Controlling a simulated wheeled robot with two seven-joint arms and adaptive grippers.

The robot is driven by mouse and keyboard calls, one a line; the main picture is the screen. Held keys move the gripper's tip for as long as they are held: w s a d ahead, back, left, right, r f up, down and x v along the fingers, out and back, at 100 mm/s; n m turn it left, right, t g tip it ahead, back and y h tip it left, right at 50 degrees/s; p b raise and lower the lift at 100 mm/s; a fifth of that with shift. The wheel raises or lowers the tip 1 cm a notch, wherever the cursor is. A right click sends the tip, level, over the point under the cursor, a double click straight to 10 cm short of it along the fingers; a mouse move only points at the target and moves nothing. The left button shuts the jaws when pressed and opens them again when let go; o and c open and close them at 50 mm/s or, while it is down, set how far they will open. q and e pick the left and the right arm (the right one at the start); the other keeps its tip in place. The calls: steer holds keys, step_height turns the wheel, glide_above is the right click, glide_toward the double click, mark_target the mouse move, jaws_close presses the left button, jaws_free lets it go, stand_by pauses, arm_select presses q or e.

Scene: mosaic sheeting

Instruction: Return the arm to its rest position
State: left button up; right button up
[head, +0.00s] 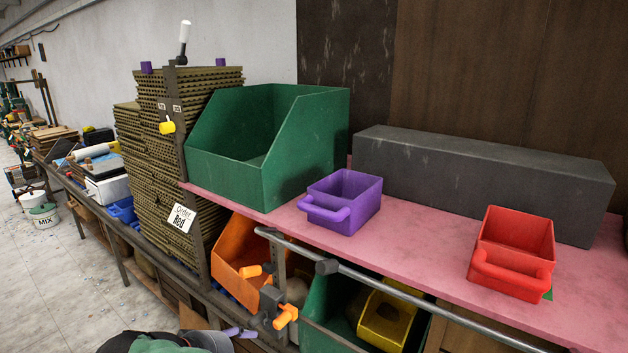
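Neither of my grippers and neither of my arms shows in the head view. The pink work surface (418,233) holds a large open green bin (230,180) at its left. A purple box with a handle (344,200) stands beside the bin. A red box with a handle (513,252) stands farther right. All three stand upright and apart from each other. The purple box and red box look empty.
A long dark grey block (480,178) lies along the back. A metal rail (400,288) runs along the front edge, above an orange bin (236,250) and a yellow box (388,318). Stacked brown sheets (165,200) stand left. Pink surface is clear between the boxes.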

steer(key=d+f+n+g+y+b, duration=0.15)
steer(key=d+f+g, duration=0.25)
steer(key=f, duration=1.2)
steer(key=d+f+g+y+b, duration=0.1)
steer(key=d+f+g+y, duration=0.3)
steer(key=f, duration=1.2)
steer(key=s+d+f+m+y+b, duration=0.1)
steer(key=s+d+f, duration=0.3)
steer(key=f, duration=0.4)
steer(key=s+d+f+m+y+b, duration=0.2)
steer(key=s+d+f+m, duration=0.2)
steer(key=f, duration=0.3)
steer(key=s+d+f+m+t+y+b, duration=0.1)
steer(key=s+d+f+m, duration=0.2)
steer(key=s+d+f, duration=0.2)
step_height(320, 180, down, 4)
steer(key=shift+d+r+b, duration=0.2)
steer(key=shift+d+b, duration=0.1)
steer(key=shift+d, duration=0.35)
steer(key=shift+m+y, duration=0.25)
